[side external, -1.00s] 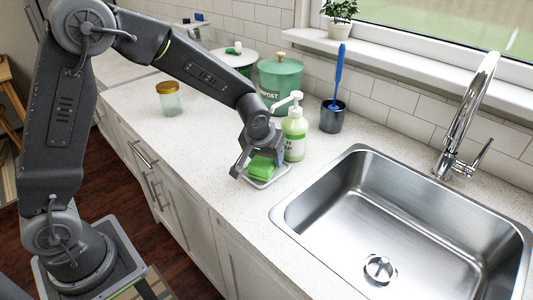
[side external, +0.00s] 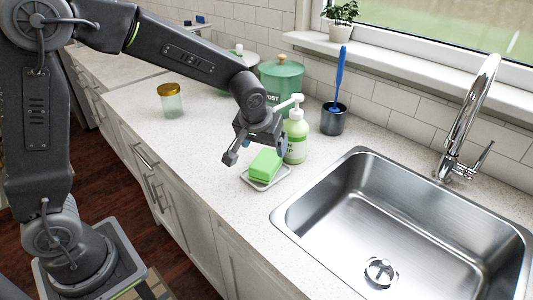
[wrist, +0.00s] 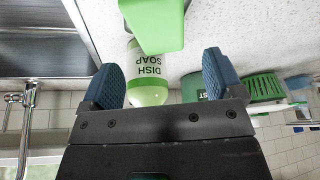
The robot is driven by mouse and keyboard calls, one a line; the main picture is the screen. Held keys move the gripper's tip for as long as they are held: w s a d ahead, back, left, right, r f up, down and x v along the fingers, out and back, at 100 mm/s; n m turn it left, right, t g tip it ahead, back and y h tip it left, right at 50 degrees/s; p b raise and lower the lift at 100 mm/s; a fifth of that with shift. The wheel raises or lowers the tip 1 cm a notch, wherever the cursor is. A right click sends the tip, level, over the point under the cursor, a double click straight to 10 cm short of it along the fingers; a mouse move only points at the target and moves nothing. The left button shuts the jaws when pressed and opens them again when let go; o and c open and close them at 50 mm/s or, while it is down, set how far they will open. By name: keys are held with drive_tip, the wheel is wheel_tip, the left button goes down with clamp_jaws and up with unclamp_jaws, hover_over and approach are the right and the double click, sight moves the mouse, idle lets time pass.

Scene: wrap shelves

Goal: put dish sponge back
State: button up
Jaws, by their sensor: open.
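The green dish sponge (side external: 265,165) rests on a small light tray (side external: 254,183) on the counter, left of the sink. In the wrist view the sponge (wrist: 155,22) shows at the top, beyond the fingertips. My gripper (side external: 255,153) is open and empty, above and beside the sponge, apart from it. Its two blue-padded fingers stand wide apart in the wrist view (wrist: 160,80), with nothing between them but the dish soap bottle behind.
The dish soap bottle (side external: 296,137) stands close behind the tray. A cup with a blue brush (side external: 333,120), a green compost bin (side external: 281,82) and a gold-lidded jar (side external: 171,103) stand farther back. The steel sink (side external: 400,215) lies right. The front counter is clear.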

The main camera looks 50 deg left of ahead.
drive_tip(key=s+a+r+m, duration=0.1)
drive_tip(key=s+r+m, duration=0.1)
drive_tip(key=s+r, duration=0.95)
drive_tip(key=s+f+m+t+h, duration=0.1)
drive_tip(key=s+m, duration=0.1)
drive_tip(key=s, duration=0.9)
drive_tip(key=shift+s+f+h, duration=0.3)
drive_tip(key=shift+s+h, duration=0.1)
drive_tip(key=shift+a, duration=0.1)
